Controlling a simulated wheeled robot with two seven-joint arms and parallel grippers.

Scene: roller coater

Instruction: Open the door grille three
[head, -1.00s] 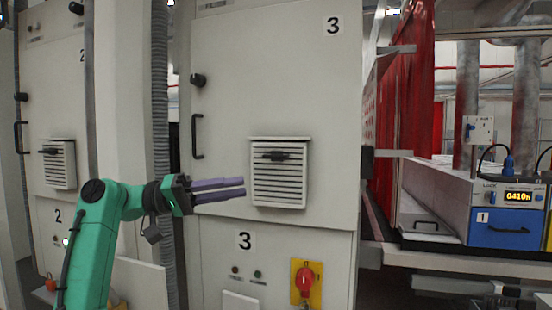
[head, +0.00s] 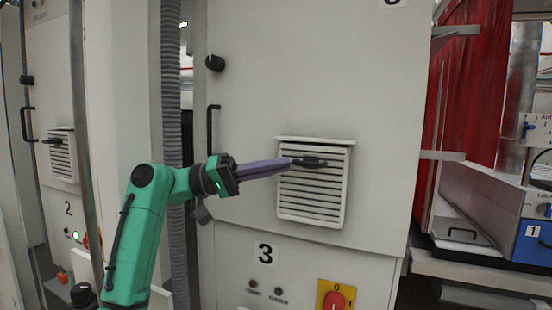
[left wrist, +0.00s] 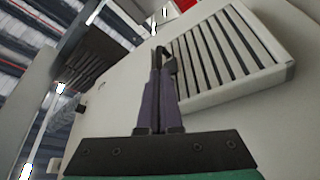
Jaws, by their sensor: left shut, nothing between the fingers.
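The door grille three (head: 312,205) is a white louvred panel on the front of cabinet 3, with a dark handle (head: 312,162) near its top. It looks closed against the cabinet. My left gripper (head: 288,164) is shut, its purple fingers together, with the tips at the left end of the handle in the head view. In the left wrist view the grille (left wrist: 222,52) lies right of the fingers (left wrist: 158,75), and the dark handle (left wrist: 165,62) shows by the tips. I cannot tell whether they touch. My right gripper is not in view.
Cabinet 3 (head: 300,75) has a black vertical handle (head: 212,130) and a dark knob (head: 215,63). Below the grille are small buttons and a red switch (head: 334,301) on a yellow plate. Cabinet 2's similar grille (head: 62,160) is at the left. A red curtain (head: 470,95) hangs at the right.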

